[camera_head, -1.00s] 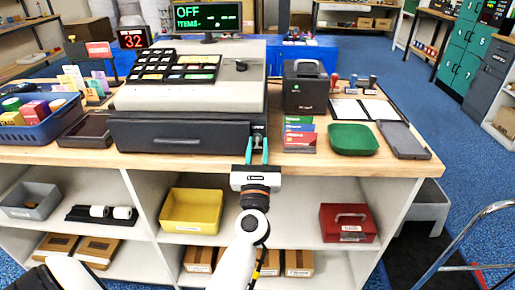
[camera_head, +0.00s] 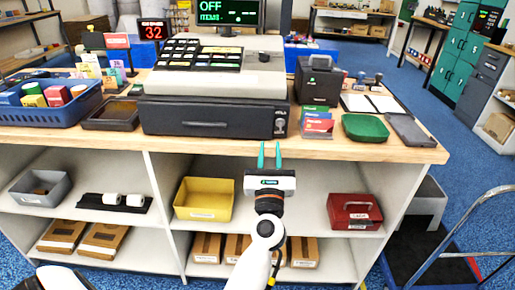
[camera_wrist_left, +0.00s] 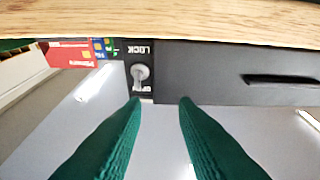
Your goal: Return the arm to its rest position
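My left gripper (camera_head: 269,156) is in front of the counter's front edge. Its two green fingers are apart with nothing between them, as the left wrist view (camera_wrist_left: 162,115) also shows. The cash register (camera_head: 218,72) stands on the counter, with its dark drawer (camera_head: 208,122) shut below it. At the drawer's right end is a lock (camera_head: 280,122). In the left wrist view a small metal key or knob (camera_wrist_left: 140,73) sits in the lock plate, beyond the fingertips and apart from them. My right gripper is not in view.
The wooden counter (camera_head: 350,149) has shelves below, with a yellow bin (camera_head: 204,199) and a red box (camera_head: 355,211). Colored cards (camera_head: 317,124), a green tray (camera_head: 365,128) and a black box (camera_head: 318,83) stand right of the register. A blue basket (camera_head: 50,114) is at left.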

